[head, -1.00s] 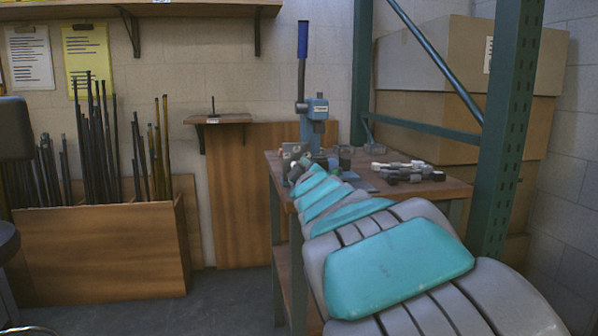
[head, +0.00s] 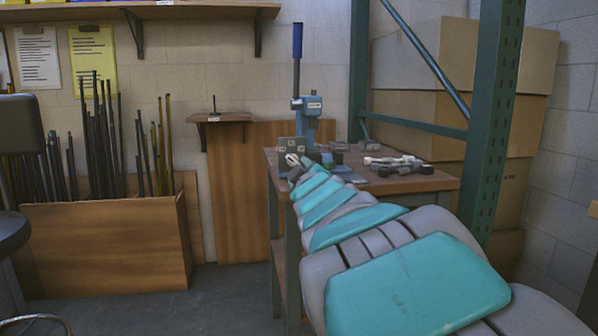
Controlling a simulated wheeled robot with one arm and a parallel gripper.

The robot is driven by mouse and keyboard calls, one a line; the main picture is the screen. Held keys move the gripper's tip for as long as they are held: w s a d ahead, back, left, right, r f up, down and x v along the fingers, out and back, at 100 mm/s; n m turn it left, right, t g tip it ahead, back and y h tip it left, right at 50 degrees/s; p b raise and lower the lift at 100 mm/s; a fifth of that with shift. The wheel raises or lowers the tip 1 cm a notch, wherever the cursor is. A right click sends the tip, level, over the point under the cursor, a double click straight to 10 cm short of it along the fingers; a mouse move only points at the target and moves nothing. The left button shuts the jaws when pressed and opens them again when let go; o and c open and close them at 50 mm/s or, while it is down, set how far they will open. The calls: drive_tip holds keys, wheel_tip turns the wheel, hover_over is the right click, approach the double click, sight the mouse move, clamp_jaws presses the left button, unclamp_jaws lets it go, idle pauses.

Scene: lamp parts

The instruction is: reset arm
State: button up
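My arm, teal and grey, stretches from the lower right of the head view to the table. My gripper (head: 294,161) is at its far end, small in the picture, over the left part of the tabletop in front of the press. Its fingers are too small to tell whether they are open or shut, or whether they hold anything. The blue arbor press (head: 308,110) with its upright dark blue handle stands on the wooden table (head: 437,181) just behind my gripper.
Grey and dark lamp parts (head: 398,165) lie on the table to the right. A green metal rack post (head: 494,110) and stacked cardboard boxes (head: 450,60) stand at the right. A wooden bin (head: 105,245) with rods and a dark stool (head: 14,235) are at the left. Floor between bin and table is clear.

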drive_tip(key=s+d+f+m+g+h, duration=0.2)
drive_tip(key=d+f+m+h, duration=0.15)
drive_tip(key=d, duration=0.25)
drive_tip(key=s+d+f+m+g+h, duration=0.1)
drive_tip(key=s+d+f+m+h, duration=0.1)
drive_tip(key=d+f, duration=0.4)
drive_tip(key=s+d+f+m+g+h+p, duration=0.1)
drive_tip(key=s+d+f+m+g, duration=0.4)
drive_tip(key=s+d+f, duration=0.6)
drive_tip(key=s+a+f+m+g, duration=0.1)
drive_tip(key=s+f+g, duration=0.2)
drive_tip(key=s, duration=0.7)
drive_tip(key=s+f+g+y, duration=0.1)
drive_tip(key=s+f+g, duration=0.3)
drive_tip(key=s, duration=0.7)
drive_tip(key=s+a+f+m+g+p, duration=0.1)
drive_tip(key=s+f+g, duration=0.2)
drive_tip(key=s, duration=0.8)
drive_tip(key=shift+s+a+f+m+g, duration=0.2)
drive_tip(key=shift+a+m+g, duration=0.15)
drive_tip(key=shift+g, duration=0.25)
